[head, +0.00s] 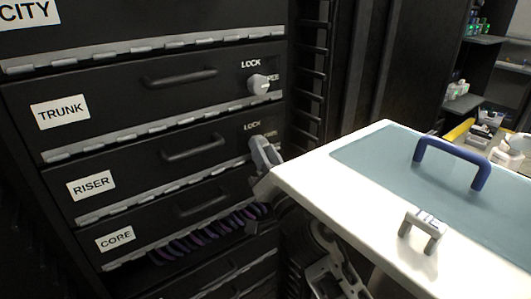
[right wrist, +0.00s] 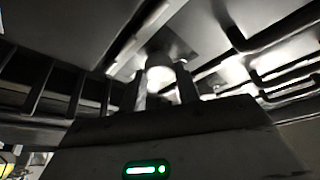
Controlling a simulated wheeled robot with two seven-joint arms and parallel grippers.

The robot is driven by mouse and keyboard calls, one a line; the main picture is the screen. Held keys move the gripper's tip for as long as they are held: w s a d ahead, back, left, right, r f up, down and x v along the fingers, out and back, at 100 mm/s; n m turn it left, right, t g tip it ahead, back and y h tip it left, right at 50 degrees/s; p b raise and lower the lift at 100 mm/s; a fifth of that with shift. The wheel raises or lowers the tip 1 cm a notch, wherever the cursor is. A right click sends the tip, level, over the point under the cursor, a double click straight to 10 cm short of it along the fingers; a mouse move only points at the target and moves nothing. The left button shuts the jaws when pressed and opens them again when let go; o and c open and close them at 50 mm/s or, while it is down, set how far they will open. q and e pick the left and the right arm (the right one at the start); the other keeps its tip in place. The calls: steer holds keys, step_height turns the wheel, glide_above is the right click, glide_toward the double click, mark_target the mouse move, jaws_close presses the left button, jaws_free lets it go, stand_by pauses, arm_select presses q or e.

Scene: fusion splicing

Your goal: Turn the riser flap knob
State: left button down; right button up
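The riser flap (head: 130,178) is a black drawer-like front with a white RISER label, a bar handle and the word LOCK at its right. It looks closed. My right gripper (head: 264,152) is at its right end, over the riser flap knob, which it mostly hides in the head view. In the right wrist view the pale round knob (right wrist: 160,76) sits between the two fingers of my right gripper (right wrist: 164,88). The fingers stand close on both sides and appear shut on it. My left gripper is not in view.
The TRUNK flap (head: 110,108) above has its own pale knob (head: 258,84). The CORE flap (head: 150,232) is below, with purple cables (head: 205,238) under it. A white table (head: 370,205) with a blue handle (head: 452,160) stands close to my right arm.

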steer(key=shift+n, duration=0.4)
arm_select(q)
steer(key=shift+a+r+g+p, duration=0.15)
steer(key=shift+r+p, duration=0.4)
steer(key=shift+p, duration=0.75)
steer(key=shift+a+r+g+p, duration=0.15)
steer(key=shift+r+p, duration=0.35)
steer(key=shift+p, duration=0.75)
arm_select(e)
steer(key=shift+w+d+r+n+g+y, duration=0.15)
steer(key=shift+n+g+y, duration=1.2)
steer(key=shift+n, duration=2.7)
steer(key=shift+w+d+f+n+g+y, duration=0.15)
steer(key=shift+n+g+y, duration=1.25)
steer(key=shift+n, duration=2.6)
steer(key=shift+d+r+n+g+y, duration=0.15)
steer(key=shift+n+g+y, duration=1.2)
steer(key=shift+n, duration=2.7)
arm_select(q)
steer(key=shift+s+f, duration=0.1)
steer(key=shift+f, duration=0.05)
arm_select(e)
steer(key=o, duration=1)
